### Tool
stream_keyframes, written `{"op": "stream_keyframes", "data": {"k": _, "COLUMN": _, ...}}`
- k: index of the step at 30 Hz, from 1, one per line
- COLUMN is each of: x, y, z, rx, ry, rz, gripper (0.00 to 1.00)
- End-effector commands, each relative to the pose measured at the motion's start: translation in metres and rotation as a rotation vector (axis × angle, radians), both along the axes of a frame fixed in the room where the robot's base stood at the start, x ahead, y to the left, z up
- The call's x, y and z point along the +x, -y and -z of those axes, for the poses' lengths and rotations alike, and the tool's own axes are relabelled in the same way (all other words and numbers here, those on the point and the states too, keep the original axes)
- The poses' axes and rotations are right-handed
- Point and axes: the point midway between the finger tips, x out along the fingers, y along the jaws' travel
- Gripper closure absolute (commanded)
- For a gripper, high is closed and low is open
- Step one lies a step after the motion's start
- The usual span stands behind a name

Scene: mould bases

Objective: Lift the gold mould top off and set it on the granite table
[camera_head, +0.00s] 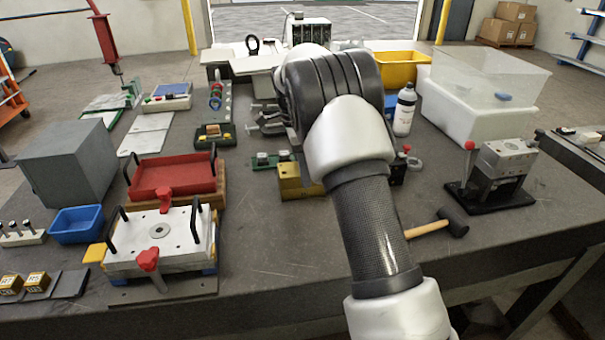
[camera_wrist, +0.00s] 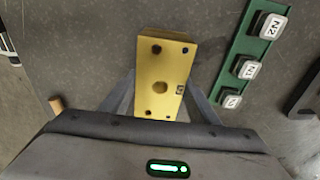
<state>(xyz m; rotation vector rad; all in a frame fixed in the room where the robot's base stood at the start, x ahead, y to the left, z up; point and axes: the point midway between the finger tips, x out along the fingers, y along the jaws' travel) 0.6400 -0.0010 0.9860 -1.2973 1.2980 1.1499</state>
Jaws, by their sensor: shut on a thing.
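The gold mould top (camera_wrist: 160,75) is a yellow-gold block with dark corner holes and a round centre hole in the wrist view. My gripper (camera_wrist: 160,92) has one finger on each side of it and is shut on it. In the head view a gold block (camera_head: 290,188) shows left of my arm, partly covered by it; my gripper's fingers are hidden there. I cannot tell whether the mould top is clear of what lies beneath it. The dark granite table (camera_head: 245,245) spreads around it.
A green rail with several marked blocks (camera_wrist: 245,69) lies just right of the gold block in the wrist view. A hammer (camera_head: 452,222) lies right of my arm. A white mould plate (camera_head: 160,240) and red tray (camera_head: 172,177) stand left. The table's front middle is bare.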

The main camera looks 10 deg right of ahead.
Motion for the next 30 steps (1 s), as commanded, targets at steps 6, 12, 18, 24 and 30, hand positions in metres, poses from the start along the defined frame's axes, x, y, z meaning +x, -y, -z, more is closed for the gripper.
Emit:
{"op": "stream_keyframes", "data": {"k": 6, "x": 0.001, "y": 0.000, "z": -0.007, "rx": 0.000, "ry": 0.005, "rz": -0.001, "gripper": 0.95}}
{"op": "stream_keyframes", "data": {"k": 12, "x": 0.002, "y": 0.000, "z": -0.037, "rx": -0.001, "ry": 0.008, "rz": -0.001, "gripper": 0.95}}
{"op": "stream_keyframes", "data": {"k": 18, "x": 0.002, "y": 0.000, "z": -0.074, "rx": -0.001, "ry": 0.006, "rz": 0.000, "gripper": 0.95}}
{"op": "stream_keyframes", "data": {"k": 24, "x": 0.000, "y": 0.000, "z": -0.098, "rx": -0.001, "ry": 0.005, "rz": -0.001, "gripper": 0.95}}
{"op": "stream_keyframes", "data": {"k": 30, "x": -0.018, "y": -0.003, "z": -0.103, "rx": -0.005, "ry": 0.001, "rz": -0.004, "gripper": 0.95}}
